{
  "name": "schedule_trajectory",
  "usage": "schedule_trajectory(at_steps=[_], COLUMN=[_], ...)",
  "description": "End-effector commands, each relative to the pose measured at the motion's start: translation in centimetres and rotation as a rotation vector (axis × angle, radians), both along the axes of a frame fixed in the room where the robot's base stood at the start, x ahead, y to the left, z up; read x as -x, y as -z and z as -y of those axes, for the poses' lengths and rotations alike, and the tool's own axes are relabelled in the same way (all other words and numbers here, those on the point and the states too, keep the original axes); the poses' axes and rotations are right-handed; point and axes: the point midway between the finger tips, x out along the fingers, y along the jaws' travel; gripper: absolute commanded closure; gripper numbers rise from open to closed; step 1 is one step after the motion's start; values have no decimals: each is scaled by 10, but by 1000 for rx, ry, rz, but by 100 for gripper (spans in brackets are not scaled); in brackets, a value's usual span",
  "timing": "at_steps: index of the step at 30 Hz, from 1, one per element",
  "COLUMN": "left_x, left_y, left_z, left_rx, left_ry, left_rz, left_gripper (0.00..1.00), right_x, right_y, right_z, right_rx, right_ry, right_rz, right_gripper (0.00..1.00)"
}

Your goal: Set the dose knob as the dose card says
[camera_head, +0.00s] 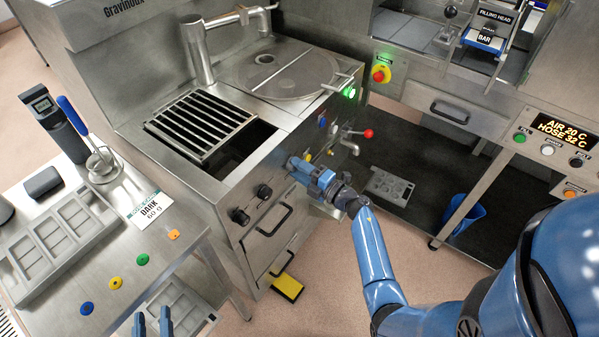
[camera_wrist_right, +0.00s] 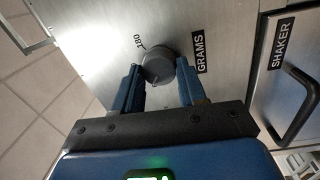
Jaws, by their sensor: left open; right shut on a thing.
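The dose card (camera_head: 148,219) lies on the left bench in the head view and reads "DARK 60 g". The dose knob (camera_wrist_right: 158,68) is a grey round knob on a steel panel in the right wrist view, beside the label "GRAMS". A printed "180" shows at its upper left; its pointer and set value cannot be read. My right gripper (camera_wrist_right: 158,78) is shut on the knob, one finger at each side. In the head view my right gripper (camera_head: 295,168) is at the machine's front and hides the knob. My left gripper (camera_head: 152,322) is open and empty at the bottom edge.
Two black knobs (camera_head: 252,204) sit on the machine front, left of my right gripper. A red-tipped lever (camera_head: 367,134) juts out to its right. A handle marked "SHAKER" (camera_wrist_right: 298,118) is beside the panel. Moulds (camera_head: 55,240) lie on the left bench.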

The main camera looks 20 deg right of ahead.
Motion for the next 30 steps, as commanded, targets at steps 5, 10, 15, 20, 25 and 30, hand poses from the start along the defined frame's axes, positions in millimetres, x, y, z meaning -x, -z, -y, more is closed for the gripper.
schedule_trajectory(at_steps=[5,10,15,20,25,30], left_x=[0,0,0,0,0,0], left_y=[7,9,10,10,10,10], left_z=[0,0,0,0,0,0], left_rx=[0,0,0,0,0,0], left_ry=[0,0,0,0,0,0], left_rz=[0,0,0,0,0,0], left_gripper=[57,57,57,57,57,57], right_x=[0,0,0,0,0,0], right_y=[3,2,2,2,2,2], right_z=[0,0,0,0,0,0], right_rx=[71,111,127,131,131,130], right_ry=[0,-1,-1,-1,-1,-1], right_rz=[54,86,97,100,99,99], right_gripper=[90,90,90,90,90,38])
